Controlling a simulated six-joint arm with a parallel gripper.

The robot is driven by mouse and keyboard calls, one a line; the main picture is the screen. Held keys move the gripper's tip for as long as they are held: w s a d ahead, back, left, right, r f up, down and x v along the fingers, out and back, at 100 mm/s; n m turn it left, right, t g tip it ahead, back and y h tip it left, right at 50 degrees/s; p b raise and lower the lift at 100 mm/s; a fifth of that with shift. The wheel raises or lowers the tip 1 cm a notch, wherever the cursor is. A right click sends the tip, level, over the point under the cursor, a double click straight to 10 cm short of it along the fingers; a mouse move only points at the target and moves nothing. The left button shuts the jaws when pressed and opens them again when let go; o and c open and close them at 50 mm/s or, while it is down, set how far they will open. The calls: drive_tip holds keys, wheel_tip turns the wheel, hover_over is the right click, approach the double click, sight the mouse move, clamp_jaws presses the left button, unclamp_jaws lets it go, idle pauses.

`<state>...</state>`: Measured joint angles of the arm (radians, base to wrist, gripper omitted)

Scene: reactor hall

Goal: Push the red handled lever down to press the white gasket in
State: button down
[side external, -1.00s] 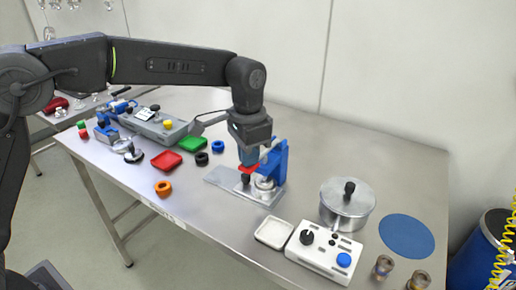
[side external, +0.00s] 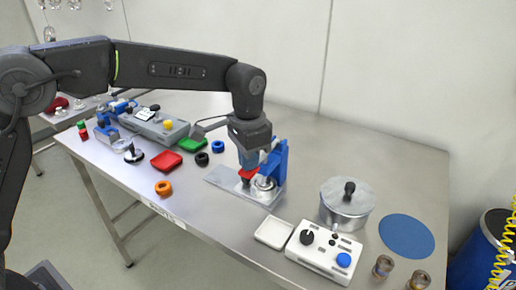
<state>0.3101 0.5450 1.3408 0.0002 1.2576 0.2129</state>
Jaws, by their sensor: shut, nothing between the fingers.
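The blue press (side external: 281,160) stands on a metal base plate (side external: 228,186) near the middle of the table. Its red lever handle (side external: 248,173) shows just below my gripper (side external: 249,164). My gripper is shut, points down and is at the red handle, touching it or very close. A round metal seat (side external: 264,184) sits under the press. The white gasket cannot be made out; the handle and gripper cover part of the seat.
A white control box (side external: 324,252), a white tray (side external: 274,232) and a lidded metal pot (side external: 346,203) stand to the right. Red (side external: 166,161) and green (side external: 193,143) trays and several coloured rings, one orange (side external: 163,188), lie to the left. A blue disc (side external: 407,236) lies far right.

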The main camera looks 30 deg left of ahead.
drive_tip(key=shift+r, duration=2.8)
drive_tip(key=shift+r, duration=2.5)
